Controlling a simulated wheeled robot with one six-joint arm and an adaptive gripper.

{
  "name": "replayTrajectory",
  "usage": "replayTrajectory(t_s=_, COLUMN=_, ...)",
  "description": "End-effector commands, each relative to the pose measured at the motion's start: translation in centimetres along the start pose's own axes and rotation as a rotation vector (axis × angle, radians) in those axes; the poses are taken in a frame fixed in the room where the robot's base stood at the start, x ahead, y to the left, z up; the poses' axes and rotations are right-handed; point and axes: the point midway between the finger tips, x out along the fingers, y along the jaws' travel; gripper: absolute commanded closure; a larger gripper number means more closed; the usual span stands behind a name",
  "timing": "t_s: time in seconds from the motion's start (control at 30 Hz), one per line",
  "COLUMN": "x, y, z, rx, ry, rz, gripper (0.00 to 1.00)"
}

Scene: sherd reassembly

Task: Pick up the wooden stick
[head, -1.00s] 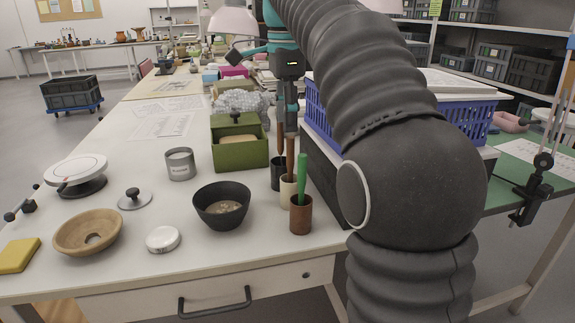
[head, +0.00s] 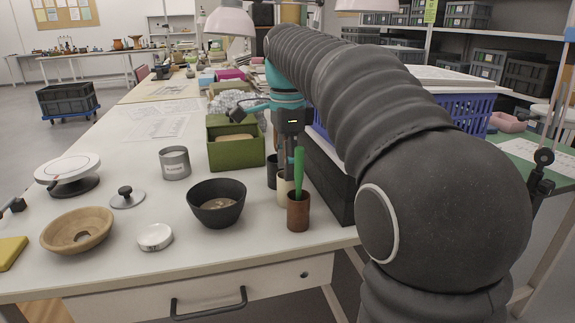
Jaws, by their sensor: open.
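My gripper (head: 287,168) points straight down over the cups near the table's right edge, its fingers just above or around the cream cup (head: 283,188). It is open. The wooden stick, which stood upright in the cream cup, is now hidden behind the gripper; I cannot tell whether the fingers touch it. A dark cup (head: 271,172) stands just behind, partly covered. In front is a brown cup (head: 298,213) with an upright green stick (head: 299,172), close to the fingers.
A black bowl (head: 216,206) and an open green box (head: 236,148) stand left of the cups. A dark crate side (head: 330,185) and blue basket (head: 455,112) crowd the right. A tin (head: 175,163), lid (head: 155,237) and wooden bowl (head: 77,232) lie farther left.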

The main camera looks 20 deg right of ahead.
Motion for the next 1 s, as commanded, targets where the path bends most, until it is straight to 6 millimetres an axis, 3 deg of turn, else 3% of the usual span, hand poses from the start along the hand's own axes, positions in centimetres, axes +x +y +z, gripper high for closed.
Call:
replayTrajectory(t_s=0.2, x=0.0, y=0.0, z=0.0, rx=0.000, ry=0.000, rz=0.000, gripper=0.56)
replayTrajectory(t_s=0.37, x=0.0, y=0.0, z=0.0, rx=0.000, ry=0.000, rz=0.000, gripper=0.96)
replayTrajectory(t_s=0.4, x=0.0, y=0.0, z=0.0, rx=0.000, ry=0.000, rz=0.000, gripper=1.00)
replayTrajectory(t_s=0.77, x=-0.1, y=0.0, z=0.0, rx=0.000, ry=0.000, rz=0.000, gripper=1.00)
replayTrajectory(t_s=1.0, x=-1.4, y=-0.1, z=0.5, rx=-0.001, ry=0.000, rz=-0.001, gripper=1.00)
